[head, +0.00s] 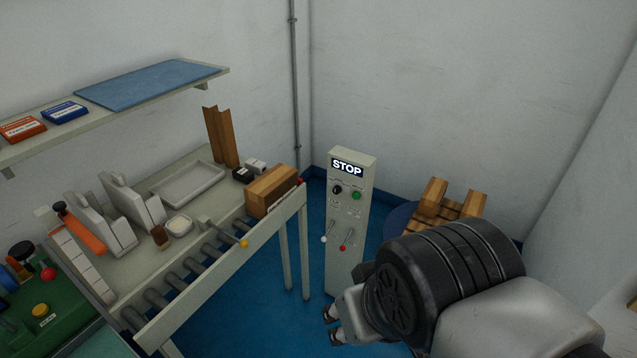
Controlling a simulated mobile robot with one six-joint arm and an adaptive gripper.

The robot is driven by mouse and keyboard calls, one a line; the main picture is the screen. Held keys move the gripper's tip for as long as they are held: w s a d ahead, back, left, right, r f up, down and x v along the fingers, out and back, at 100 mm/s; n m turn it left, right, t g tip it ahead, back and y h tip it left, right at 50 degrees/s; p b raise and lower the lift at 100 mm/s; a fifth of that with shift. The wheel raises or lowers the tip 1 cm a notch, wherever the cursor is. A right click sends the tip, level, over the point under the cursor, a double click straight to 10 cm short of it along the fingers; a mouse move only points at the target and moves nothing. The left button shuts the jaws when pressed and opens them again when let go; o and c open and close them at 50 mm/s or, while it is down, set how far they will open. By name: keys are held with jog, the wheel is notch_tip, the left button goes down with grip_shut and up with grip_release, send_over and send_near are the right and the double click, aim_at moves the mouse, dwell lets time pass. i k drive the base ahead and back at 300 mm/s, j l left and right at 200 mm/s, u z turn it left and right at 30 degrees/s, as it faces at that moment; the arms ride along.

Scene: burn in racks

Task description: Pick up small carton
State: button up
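A brown box that looks like a small carton (271,190) sits at the right end of the roller bench, near its edge. Its top is brown with a lighter band along the side. My gripper (331,325) is low in the picture, to the right of the bench and below the carton in view, clear of it. Its two dark fingertips show apart with nothing between them. My arm hides part of the gripper's body.
A grey control post with a STOP sign (347,168) stands right of the bench. A wooden pallet-like stack (433,210) is behind my arm. A shelf (215,73) hangs above.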

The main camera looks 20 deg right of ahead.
aim_at(261, 196)
jog(key=i+l, duration=0.2)
jog(key=i, duration=0.25)
jog(key=i+l+u, duration=0.1)
jog(key=i, duration=0.4)
jog(key=i+l, duration=0.25)
jog(key=i, duration=0.2)
jog(key=i+l, duration=0.25)
jog(key=i, duration=0.2)
jog(key=j+u, duration=0.05)
